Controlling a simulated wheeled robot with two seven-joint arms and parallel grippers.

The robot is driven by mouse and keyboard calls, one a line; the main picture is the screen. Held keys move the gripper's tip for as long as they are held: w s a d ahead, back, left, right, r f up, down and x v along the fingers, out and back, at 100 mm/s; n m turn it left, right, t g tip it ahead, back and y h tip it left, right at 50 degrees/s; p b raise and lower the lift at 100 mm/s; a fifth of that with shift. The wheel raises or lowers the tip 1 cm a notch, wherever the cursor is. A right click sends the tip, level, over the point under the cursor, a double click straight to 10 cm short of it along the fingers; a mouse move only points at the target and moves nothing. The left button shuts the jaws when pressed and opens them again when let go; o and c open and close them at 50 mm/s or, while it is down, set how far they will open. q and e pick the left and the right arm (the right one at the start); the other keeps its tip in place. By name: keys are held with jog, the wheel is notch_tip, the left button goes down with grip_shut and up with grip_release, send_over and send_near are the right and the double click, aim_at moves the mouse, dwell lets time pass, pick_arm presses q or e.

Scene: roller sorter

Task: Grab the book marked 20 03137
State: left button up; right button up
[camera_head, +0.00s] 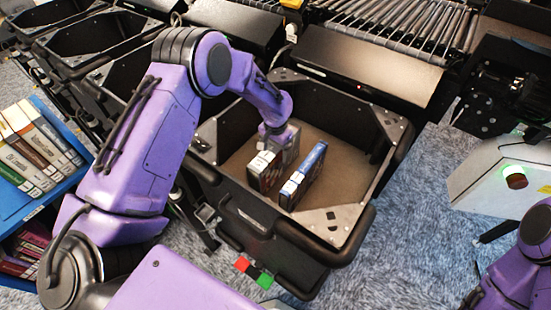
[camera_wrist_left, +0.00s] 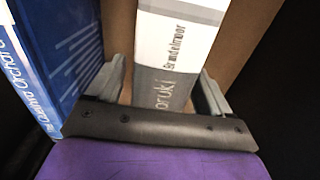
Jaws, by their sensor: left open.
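A book with a grey and white spine (camera_wrist_left: 175,55) stands in the black bin (camera_head: 340,215), and its spine also shows in the head view (camera_head: 262,163). A blue book (camera_head: 304,176) stands beside it and shows at the left of the left wrist view (camera_wrist_left: 58,50). My left gripper (camera_head: 279,136) reaches down into the bin at the grey and white book. In the left wrist view its open fingers (camera_wrist_left: 162,90) are on either side of that spine. The marking 20 03137 cannot be read on either book. My right gripper is out of view.
The bin's walls surround both books, with bare floor on the right inside. More black bins (camera_head: 95,42) stand at the upper left. A blue shelf (camera_head: 38,215) with several books is at the left. A roller conveyor (camera_head: 410,25) runs behind.

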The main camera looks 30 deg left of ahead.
pick_arm(q)
grip_shut()
jog(key=shift+w, duration=0.1)
jog(key=shift+r, duration=0.2)
